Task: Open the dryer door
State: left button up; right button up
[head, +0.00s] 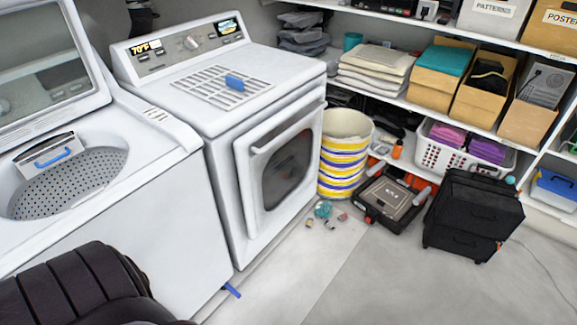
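The white dryer (222,118) stands in the middle left of the head view, with its control panel (190,43) along the back of its top. Its front door (244,172) has a dark window (287,170) and a long white handle bar (287,128) across the upper part. The door looks shut, flush with the front. Neither of my grippers is in view, and nothing touches the door or handle.
An open-lidded washer (165,225) stands left of the dryer. A striped basket (345,150) is close to the dryer's right side. A black tool case (390,195) and black drawer box (470,212) lie beyond. Small items (324,212) litter the floor. The front floor (400,285) is clear.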

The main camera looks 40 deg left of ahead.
aim_at(276, 160)
jog(key=u, duration=0.75)
jog(key=i+l+u, duration=0.15)
jog(key=u, duration=0.25)
jog(key=i+l+u, duration=0.5)
jog(key=u, duration=0.25)
jog(key=i+l+u, duration=0.1)
jog(key=l+u, duration=0.25)
